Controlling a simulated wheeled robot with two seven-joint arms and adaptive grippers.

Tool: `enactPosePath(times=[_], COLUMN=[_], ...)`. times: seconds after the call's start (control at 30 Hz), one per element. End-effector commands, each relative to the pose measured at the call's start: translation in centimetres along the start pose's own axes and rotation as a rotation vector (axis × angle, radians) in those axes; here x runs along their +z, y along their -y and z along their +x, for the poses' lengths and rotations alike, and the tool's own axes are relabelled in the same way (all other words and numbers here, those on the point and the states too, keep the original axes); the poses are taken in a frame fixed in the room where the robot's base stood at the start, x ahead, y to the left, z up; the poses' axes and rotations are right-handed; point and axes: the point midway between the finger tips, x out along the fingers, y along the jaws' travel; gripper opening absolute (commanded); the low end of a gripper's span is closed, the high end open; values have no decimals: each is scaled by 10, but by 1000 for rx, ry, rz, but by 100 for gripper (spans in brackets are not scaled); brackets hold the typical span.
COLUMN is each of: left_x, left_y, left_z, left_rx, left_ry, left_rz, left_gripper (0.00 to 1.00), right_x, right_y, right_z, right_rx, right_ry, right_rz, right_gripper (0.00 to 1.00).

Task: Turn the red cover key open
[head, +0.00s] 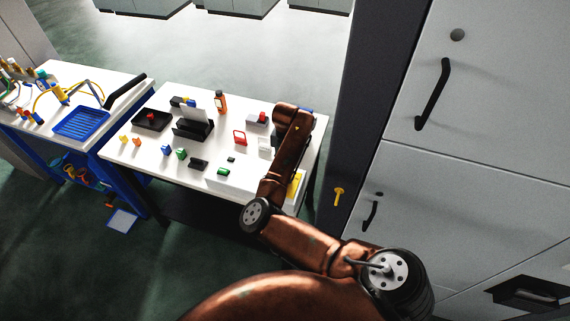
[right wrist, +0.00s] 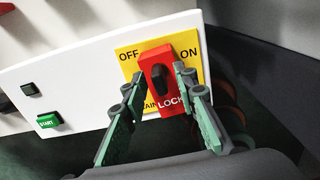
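The red cover (right wrist: 174,101) is an upright red block marked LOCK in white, on a yellow plate (right wrist: 129,61) marked OFF at left and ON at right. A dark key-like knob (right wrist: 159,78) stands out from its middle. My right gripper (right wrist: 159,80) is open, with one finger on each side of the red cover and knob. I cannot tell whether the fingertips touch it. In the head view the yellow plate (head: 298,184) shows partly beside my right arm, which hides the cover and gripper there. My left gripper is not in view.
A green START button (right wrist: 48,121) and a small dark switch (right wrist: 30,89) sit on the white panel. The white table (head: 222,139) holds several small parts, a black stand (head: 192,129) and an orange bottle (head: 221,102). Grey cabinets (head: 480,120) stand close at the right.

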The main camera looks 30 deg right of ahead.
Motion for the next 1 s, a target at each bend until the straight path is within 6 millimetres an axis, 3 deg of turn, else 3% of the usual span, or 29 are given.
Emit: enactPosePath(times=[0.6,1.0], left_x=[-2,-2], left_y=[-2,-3], left_z=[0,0], left_rx=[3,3], left_ry=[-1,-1], left_rz=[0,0], left_gripper=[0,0], right_x=[1,0], right_y=[-1,-1], right_z=[-106,-118], right_rx=[2,1], right_ry=[3,1], right_rz=[1,0], right_gripper=[27,27])
